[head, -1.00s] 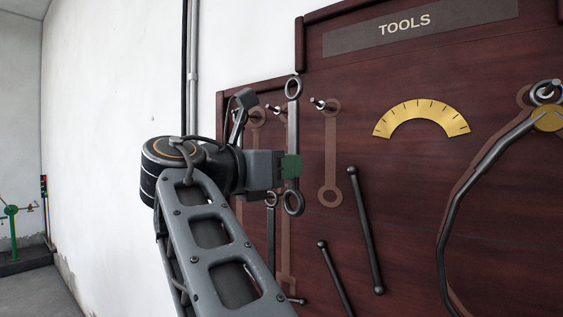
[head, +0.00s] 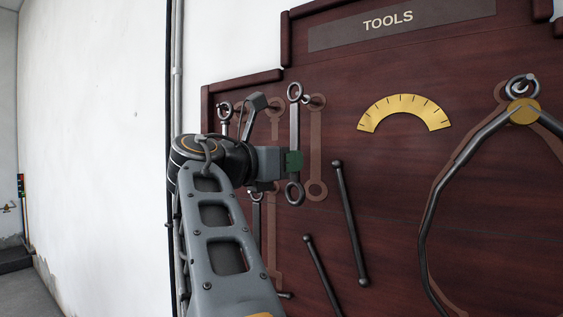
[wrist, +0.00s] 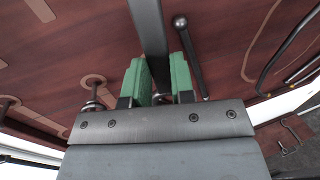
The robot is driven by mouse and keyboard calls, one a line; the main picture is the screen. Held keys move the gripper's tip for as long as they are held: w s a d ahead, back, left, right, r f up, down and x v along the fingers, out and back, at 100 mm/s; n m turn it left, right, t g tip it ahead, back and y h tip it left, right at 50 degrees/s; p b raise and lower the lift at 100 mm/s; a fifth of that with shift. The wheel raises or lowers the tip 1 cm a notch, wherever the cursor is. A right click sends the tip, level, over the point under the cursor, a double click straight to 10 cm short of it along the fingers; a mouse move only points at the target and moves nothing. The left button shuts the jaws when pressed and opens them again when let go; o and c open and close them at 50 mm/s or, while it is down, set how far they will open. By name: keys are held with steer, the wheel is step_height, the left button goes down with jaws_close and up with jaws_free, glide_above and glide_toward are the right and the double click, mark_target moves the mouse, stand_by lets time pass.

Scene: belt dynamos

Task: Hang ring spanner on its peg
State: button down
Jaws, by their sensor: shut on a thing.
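The steel ring spanner (head: 295,130) is upright in my gripper (head: 294,161), with one ring above the jaws and one below. In the wrist view the green fingers of my gripper (wrist: 160,82) are shut on either side of the spanner's shaft (wrist: 149,30). A peg (head: 317,101) sticks out of the board at the top of a bare painted spanner outline (head: 316,150). The spanner's top ring is in front of the peg's tip, slightly left of the outline. I cannot tell whether the peg enters the ring.
The dark red tool board (head: 400,185) also holds a large caliper (head: 433,200), two dark rods (head: 350,220) and a yellow scale (head: 405,112). Another spanner (head: 225,112) hangs at the left, behind my arm. A pipe (head: 176,80) runs up the wall left of the board.

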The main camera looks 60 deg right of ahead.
steer(key=shift+d, duration=1.3)
steer(key=shift+d+f, duration=0.3)
steer(key=shift+d, duration=0.2)
steer(key=shift+f, duration=0.1)
steer(key=c, duration=0.9)
jaws_free()
steer(key=b+v, duration=0.1)
steer(key=v, duration=1.2)
steer(key=shift+w+a+b, duration=0.15)
steer(key=shift+a+b, duration=0.15)
steer(key=shift+b, duration=0.05)
